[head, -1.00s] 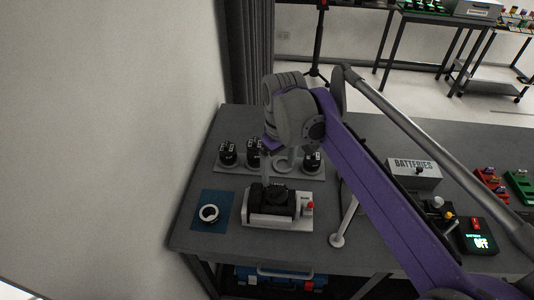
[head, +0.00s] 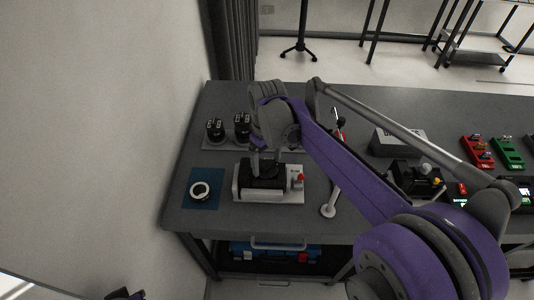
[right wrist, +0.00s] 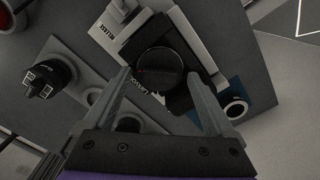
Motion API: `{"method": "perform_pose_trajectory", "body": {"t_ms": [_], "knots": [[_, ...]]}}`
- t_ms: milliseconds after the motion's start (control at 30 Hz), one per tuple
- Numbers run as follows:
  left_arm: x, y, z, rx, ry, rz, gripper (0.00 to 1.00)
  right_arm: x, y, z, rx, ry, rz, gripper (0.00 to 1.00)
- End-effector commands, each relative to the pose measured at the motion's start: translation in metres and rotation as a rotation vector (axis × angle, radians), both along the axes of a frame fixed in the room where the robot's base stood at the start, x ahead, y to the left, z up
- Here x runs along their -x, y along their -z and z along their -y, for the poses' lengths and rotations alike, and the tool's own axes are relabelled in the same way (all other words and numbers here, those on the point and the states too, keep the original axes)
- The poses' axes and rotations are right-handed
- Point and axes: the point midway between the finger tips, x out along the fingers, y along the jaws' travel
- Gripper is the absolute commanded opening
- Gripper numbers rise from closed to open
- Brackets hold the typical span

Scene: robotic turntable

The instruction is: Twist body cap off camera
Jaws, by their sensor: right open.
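The black camera (head: 262,181) sits in a white cradle (head: 238,187) on the grey table. In the right wrist view its round black body cap (right wrist: 160,66) faces up towards me. My right gripper (head: 264,166) is above the camera, pointing down. In the right wrist view the open fingers of my right gripper (right wrist: 160,78) are on either side of the cap, with space between them. I cannot tell whether they touch the cap. My left gripper is not clearly in view.
A white ring (head: 200,190) lies on a blue mat (head: 191,202) left of the cradle. Black lenses (head: 215,129) stand on a grey tray behind. A red button (head: 300,179) is at the cradle's right. A batteries box (head: 398,143) stands farther right.

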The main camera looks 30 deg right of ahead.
Motion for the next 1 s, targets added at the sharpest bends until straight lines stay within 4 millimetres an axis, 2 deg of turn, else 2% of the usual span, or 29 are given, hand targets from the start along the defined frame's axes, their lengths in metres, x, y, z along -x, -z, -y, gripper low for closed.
{"method": "perform_pose_trajectory", "body": {"t_ms": [267, 733, 767, 867, 1000], "knots": [[0.0000, 0.0000, 0.0000, 0.000, 0.000, 0.000, 0.00, -0.0001, 0.0013, -0.0001, 0.000, 0.000, 0.000, 0.90], [0.0000, 0.0000, 0.0000, 0.000, 0.000, 0.000, 0.00, 0.0000, 0.0010, 0.0000, 0.000, 0.000, 0.000, 0.05], [0.0000, 0.0000, 0.0000, 0.000, 0.000, 0.000, 0.00, 0.0000, 0.0010, 0.0000, 0.000, 0.000, 0.000, 0.02], [-0.0001, -0.0005, 0.0000, 0.000, 0.000, 0.000, 0.00, 0.0000, 0.0009, 0.0000, 0.000, -0.027, 0.000, 0.02], [-0.0006, -0.0023, 0.0000, 0.000, 0.000, 0.001, 0.00, -0.0001, 0.0006, 0.0000, 0.000, -0.177, 0.000, 0.02]]}}
